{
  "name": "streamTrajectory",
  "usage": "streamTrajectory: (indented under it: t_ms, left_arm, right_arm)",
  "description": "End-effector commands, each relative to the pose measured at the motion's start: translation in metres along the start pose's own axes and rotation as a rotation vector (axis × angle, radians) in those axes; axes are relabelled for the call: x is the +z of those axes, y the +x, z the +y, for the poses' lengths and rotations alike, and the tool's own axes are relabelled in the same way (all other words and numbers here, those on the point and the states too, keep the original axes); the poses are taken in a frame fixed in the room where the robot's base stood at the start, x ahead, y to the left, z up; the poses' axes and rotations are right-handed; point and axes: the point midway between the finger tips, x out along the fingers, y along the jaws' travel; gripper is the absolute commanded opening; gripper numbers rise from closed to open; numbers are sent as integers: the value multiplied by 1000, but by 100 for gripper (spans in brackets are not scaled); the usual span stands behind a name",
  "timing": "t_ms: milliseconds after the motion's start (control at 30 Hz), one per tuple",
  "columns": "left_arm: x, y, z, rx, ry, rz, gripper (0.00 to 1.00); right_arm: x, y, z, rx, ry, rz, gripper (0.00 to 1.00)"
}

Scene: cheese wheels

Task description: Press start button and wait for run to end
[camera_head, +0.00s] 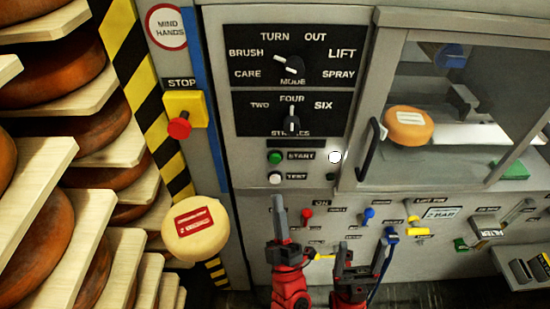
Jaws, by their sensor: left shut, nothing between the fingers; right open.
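The green start button (275,157) sits on the grey control panel beside its START label, above the white test button (276,177). My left gripper (279,204) is shut and empty. Its fingertips point up just below the test button in the picture, apart from the start button; the exact depth gap is hard to tell. My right gripper (361,252) is open and empty, lower and to the right, in front of the lower panel. A white round lamp (335,157) right of the START label looks bright.
A mode knob (290,66) and a strokes knob (292,122) sit above. A red stop button (180,128) is at left. Behind a glass door with a dark handle (371,150) lies an orange cheese wheel (408,124). Cheese shelves (110,150) fill the left side.

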Motion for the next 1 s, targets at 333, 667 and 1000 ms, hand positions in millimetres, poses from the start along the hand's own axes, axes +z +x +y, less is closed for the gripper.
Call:
streamTrajectory:
  t_ms: [333,667,1000]
  left_arm:
    - [18,25,-18,3,1,2,0]
    - [38,52,-41,0,1,7,0]
    - [44,61,-44,1,1,1,0]
  right_arm:
    - [0,-2,0,0,0,0,74]
    - [3,-17,-1,0,0,0,74]
    - [4,-21,-1,0,0,0,74]
